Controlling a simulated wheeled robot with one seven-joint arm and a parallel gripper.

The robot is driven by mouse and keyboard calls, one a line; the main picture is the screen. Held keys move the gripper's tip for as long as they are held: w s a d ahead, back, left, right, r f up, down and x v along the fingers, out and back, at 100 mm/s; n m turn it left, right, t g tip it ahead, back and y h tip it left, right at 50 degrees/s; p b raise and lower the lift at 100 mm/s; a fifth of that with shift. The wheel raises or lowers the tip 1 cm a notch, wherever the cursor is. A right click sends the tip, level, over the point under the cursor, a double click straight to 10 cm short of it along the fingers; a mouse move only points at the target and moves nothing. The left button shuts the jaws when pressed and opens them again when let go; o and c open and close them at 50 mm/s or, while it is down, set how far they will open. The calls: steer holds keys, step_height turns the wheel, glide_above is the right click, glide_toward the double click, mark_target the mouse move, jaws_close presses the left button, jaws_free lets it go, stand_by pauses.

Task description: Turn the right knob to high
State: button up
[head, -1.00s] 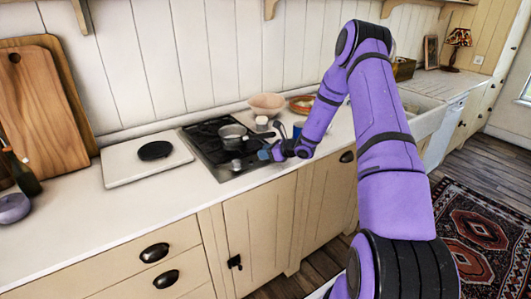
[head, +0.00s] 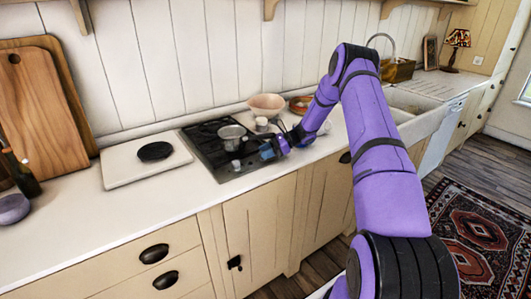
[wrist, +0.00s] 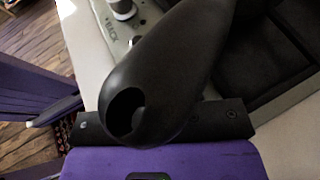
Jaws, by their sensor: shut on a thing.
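The hob (head: 208,155) is black with a grey frame, set into the counter. My gripper (head: 266,152) is at its front right part, shut, where the right knob stands; the knob itself is hidden. In the wrist view, a thick black handle (wrist: 180,75) with a hole in its end covers my fingertips, so the hold is not directly visible. A silver pot (head: 232,138) stands on the hob. Another knob (wrist: 122,9) shows on the metal panel in the wrist view, apart from my gripper, and as a small silver shape (head: 236,166) left of it in the head view.
A pale bowl (head: 266,104) and a small cup (head: 262,124) stand behind the hob. Cutting boards (head: 45,110) lean on the wall. The front left counter is mostly clear.

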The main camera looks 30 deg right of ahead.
steer(key=shift+n+g, duration=0.5)
steer(key=shift+g, duration=0.1)
steer(key=o, duration=0.9)
steer(key=shift+t, duration=0.3)
